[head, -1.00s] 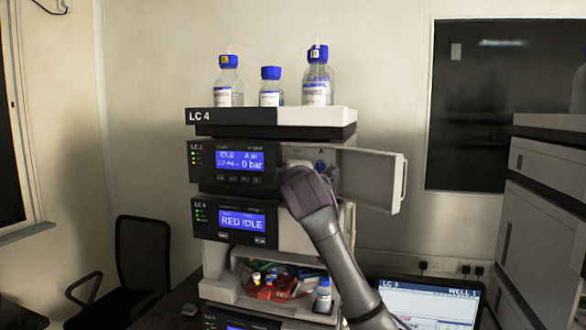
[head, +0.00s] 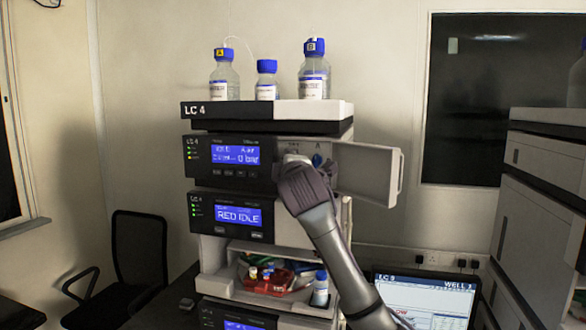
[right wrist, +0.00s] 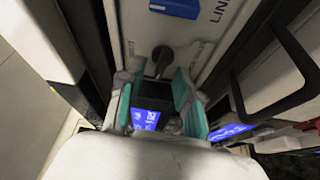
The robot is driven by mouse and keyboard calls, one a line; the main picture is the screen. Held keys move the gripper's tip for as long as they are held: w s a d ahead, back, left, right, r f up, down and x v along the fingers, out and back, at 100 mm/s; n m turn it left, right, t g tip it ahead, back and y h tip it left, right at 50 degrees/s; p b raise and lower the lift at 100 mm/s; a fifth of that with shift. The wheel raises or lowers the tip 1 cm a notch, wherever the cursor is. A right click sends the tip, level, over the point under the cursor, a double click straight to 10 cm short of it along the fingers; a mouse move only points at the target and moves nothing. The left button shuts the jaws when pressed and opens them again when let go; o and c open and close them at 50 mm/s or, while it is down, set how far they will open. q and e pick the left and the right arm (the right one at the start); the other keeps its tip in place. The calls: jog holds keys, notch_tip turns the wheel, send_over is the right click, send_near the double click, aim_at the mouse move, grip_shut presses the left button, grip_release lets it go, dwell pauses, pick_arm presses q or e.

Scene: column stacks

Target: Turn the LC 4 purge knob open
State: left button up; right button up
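The LC 4 stack (head: 195,109) stands in the middle of the head view. Its upper module (head: 203,172) has a lit blue display and a white door (head: 368,174) swung open to the right. My right gripper (head: 297,163) is at the opened bay, and its dark body hides much of it. In the right wrist view a dark round knob (right wrist: 162,56) shows on the pale panel at the gap between the fingertips. The right gripper (right wrist: 159,72), with teal pads, is open, fingers either side of the knob; contact cannot be told. My left gripper is not in view.
Several blue-capped bottles stand on top of the stack, one at its right (head: 314,75). A lower module (head: 238,217) reads RED IDLE, above an open tray (head: 265,285) of small items. A laptop (head: 425,300) and another stack (head: 540,200) are at right.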

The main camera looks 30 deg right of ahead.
jog(key=v, duration=1.1)
jog(key=shift+s, duration=0.1)
